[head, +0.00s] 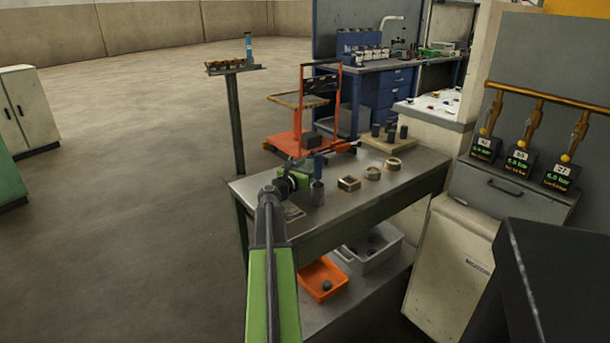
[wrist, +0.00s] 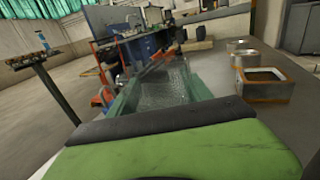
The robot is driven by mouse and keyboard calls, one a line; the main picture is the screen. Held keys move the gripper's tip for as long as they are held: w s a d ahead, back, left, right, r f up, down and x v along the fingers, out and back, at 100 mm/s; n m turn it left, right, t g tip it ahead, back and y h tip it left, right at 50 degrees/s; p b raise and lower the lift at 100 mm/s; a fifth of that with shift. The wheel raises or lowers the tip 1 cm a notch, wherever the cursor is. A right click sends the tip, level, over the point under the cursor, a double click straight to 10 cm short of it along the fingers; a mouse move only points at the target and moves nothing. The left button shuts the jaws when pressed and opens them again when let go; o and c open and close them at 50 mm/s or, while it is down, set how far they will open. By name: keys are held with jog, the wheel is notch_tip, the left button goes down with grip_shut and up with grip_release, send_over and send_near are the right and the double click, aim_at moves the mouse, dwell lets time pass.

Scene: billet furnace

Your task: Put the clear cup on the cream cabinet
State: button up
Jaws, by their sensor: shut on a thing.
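The clear cup (wrist: 165,92) is see-through and sits between the green fingers of my gripper (wrist: 162,95) in the wrist view. My gripper is shut on it. In the head view my gripper (head: 292,178) is over the left end of the steel workbench, and the cup is too small to make out there. A cream cabinet (head: 30,105) with dark handles stands on the floor at the far left. Another cream cabinet (head: 448,265) stands at the right, beyond the workbench end.
A post with a small shelf (head: 234,110) rises at left. The floor at left is open.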

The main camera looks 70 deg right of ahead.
jog(key=c, duration=0.5)
notch_tip(320, 180, up, 10)
jog(key=p, duration=1)
